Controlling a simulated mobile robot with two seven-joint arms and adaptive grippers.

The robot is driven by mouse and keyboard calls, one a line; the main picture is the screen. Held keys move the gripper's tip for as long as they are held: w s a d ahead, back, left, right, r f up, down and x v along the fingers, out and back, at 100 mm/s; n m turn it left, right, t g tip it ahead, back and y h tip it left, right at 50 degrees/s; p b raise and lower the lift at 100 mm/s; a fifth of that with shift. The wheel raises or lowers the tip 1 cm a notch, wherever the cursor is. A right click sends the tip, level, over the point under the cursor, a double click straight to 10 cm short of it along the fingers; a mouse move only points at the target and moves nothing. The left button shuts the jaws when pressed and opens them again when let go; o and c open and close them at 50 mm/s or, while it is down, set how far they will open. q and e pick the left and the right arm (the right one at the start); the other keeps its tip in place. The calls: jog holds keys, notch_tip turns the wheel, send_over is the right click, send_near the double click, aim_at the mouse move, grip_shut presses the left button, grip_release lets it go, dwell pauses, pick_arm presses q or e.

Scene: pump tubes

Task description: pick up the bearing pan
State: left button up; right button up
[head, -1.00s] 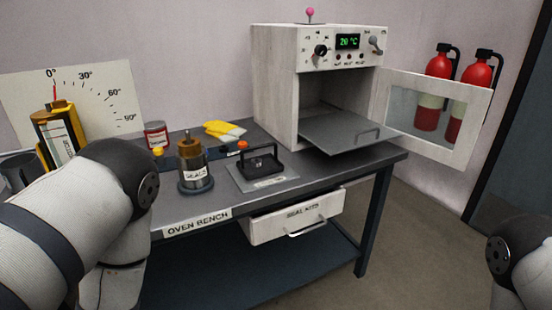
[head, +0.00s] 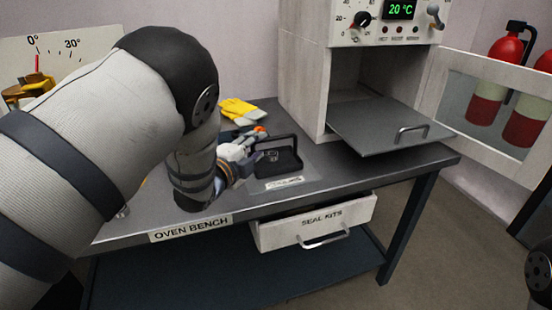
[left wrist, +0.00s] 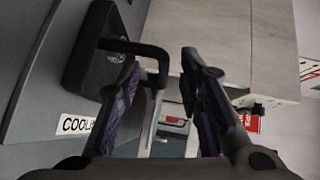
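The bearing pan (head: 278,160) is a small black tray with an upright loop handle. It sits on a grey plate on the oven bench. My left gripper (head: 242,152) is just left of the pan, close to its handle, partly hidden by my arm. In the left wrist view the pan (left wrist: 98,42) is at upper left. There, my left gripper (left wrist: 160,66) is open, its fingers apart, and the pan's handle reaches into the space between them. I cannot tell whether a finger touches it. My right gripper is not in view.
The oven (head: 310,95) stands open behind right, its shelf (head: 385,122) pulled out above the bench. Yellow gloves (head: 238,110) lie behind my left gripper. The seal kits drawer (head: 318,222) is partly open below. A label (head: 284,183) lies in front of the pan.

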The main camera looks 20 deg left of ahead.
aim_at(263, 141)
pick_arm(q)
jog(key=x, duration=0.4)
jog(key=shift+w+d+r+b, duration=0.1)
jog(key=shift+w+d+b, duration=0.05)
jog(key=shift+d+b, duration=0.15)
jog(key=shift+r, duration=0.1)
grip_shut()
jog(key=shift+r, duration=0.1)
